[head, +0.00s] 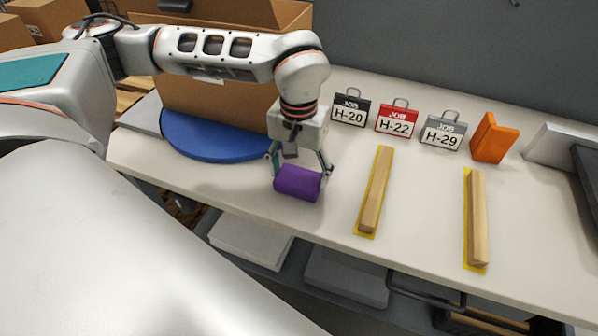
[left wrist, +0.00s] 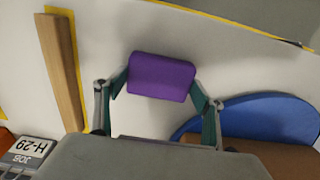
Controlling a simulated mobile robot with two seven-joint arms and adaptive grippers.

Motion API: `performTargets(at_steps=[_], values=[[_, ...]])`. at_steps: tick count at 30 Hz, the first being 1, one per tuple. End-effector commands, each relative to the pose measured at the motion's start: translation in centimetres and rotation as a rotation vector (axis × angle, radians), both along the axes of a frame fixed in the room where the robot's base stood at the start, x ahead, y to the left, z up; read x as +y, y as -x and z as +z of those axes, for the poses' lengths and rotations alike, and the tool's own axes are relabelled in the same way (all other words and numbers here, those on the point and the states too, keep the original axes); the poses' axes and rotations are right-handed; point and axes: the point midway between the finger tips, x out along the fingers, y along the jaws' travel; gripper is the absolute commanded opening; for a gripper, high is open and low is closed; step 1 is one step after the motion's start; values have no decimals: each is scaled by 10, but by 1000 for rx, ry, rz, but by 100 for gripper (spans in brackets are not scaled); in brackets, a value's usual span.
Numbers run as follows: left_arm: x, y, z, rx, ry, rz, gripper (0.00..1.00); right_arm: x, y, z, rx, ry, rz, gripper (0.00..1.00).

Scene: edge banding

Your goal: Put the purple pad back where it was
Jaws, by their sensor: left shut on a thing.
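The purple pad (head: 298,183) is a rounded block near the front edge of the white table. My left gripper (head: 299,170) comes down from above and is shut on it, with one finger at each end. In the left wrist view the purple pad (left wrist: 162,77) sits between the two fingertips of the left gripper (left wrist: 160,88). I cannot tell whether the pad touches the table or is just above it. My right gripper is not in view.
A blue round board (head: 215,138) lies to the left by a cardboard box (head: 215,104). Two wooden strips (head: 376,190) (head: 476,215) on yellow marks lie to the right. Job tags (head: 397,120) and an orange block (head: 493,140) stand behind. Table between the pad and nearer strip is clear.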

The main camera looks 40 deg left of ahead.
Motion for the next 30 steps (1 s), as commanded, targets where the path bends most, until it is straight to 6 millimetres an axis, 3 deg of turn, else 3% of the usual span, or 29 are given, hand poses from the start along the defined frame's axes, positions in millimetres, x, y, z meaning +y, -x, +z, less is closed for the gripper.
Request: performTargets(at_steps=[6, 7, 8, 9, 20, 26, 30], values=[[0, 0, -4, 1, 0, 0, 49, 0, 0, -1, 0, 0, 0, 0], [0, 0, -3, 0, 0, 0, 76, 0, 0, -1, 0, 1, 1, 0], [0, 0, -3, 0, 0, 0, 84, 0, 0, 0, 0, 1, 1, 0], [0, 0, -3, 0, 0, 0, 85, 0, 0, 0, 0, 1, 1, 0], [0, 0, 0, 0, 0, 0, 85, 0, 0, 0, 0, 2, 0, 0], [0, -1, 27, -5, 1, -1, 85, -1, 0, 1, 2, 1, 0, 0], [0, -1, 57, -5, 1, 1, 85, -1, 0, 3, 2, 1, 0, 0]])
